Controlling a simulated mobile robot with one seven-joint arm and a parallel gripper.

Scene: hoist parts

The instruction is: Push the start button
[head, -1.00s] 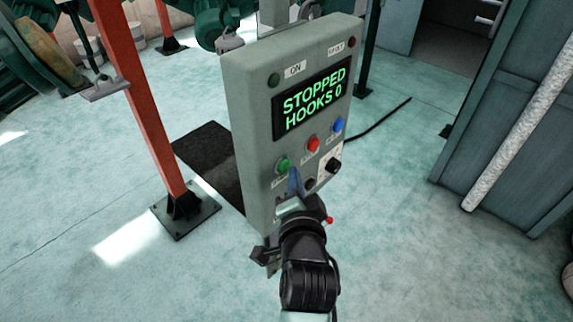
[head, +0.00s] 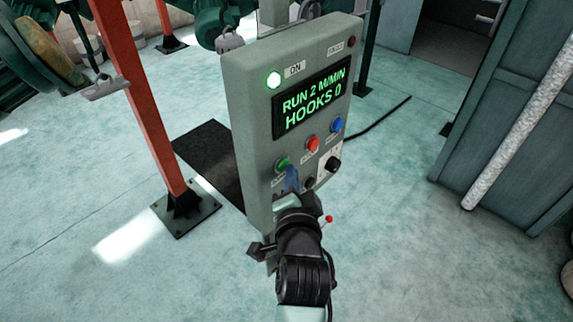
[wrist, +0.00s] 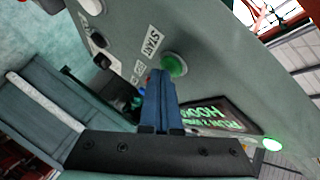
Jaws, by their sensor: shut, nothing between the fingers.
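The grey control panel (head: 256,107) stands upright in the head view. Its green start button (head: 283,165) is at the lower left of the panel face; in the wrist view the green button (wrist: 174,64) shows beside a START label. My gripper (head: 291,178) is shut and empty, with its blue fingertips at the button's lower edge. In the wrist view the fingertips (wrist: 160,76) reach right up to the button; I cannot tell if they touch it. The display (head: 312,97) reads RUN 2 M/MIN, HOOKS 0. The ON lamp (head: 273,81) glows green.
A red button (head: 312,144), a blue button (head: 337,125) and a black knob (head: 333,164) sit close to the right of the green one. An orange post (head: 147,100) stands left of the panel. Open floor lies in front.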

